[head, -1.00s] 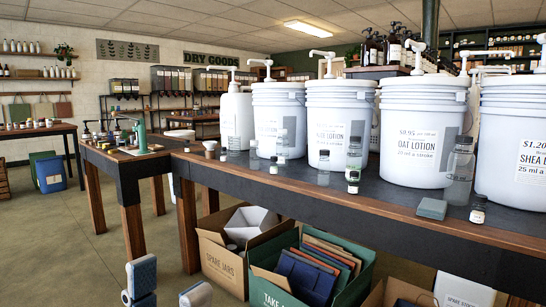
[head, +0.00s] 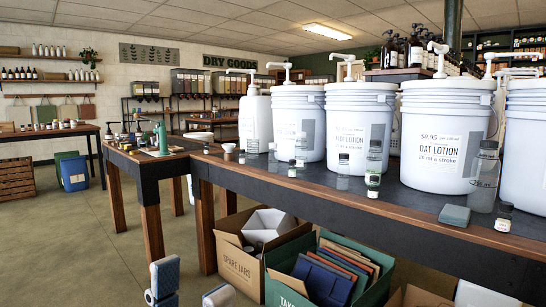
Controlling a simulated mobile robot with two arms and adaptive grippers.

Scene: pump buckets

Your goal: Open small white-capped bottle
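Another small bottle with a whitish cap (head: 292,168) stands upright by the front edge, left of centre. The pictures do not settle which of them is the task's bottle. My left gripper (head: 191,285) is low at the bottom edge, in front of and below the table. Its two blue-grey fingers stand apart with nothing visible between them. It is well away from both bottles. My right gripper is not in view.
White pump buckets (head: 440,135) line the dark table (head: 395,207). Boxes (head: 232,247) sit beneath.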

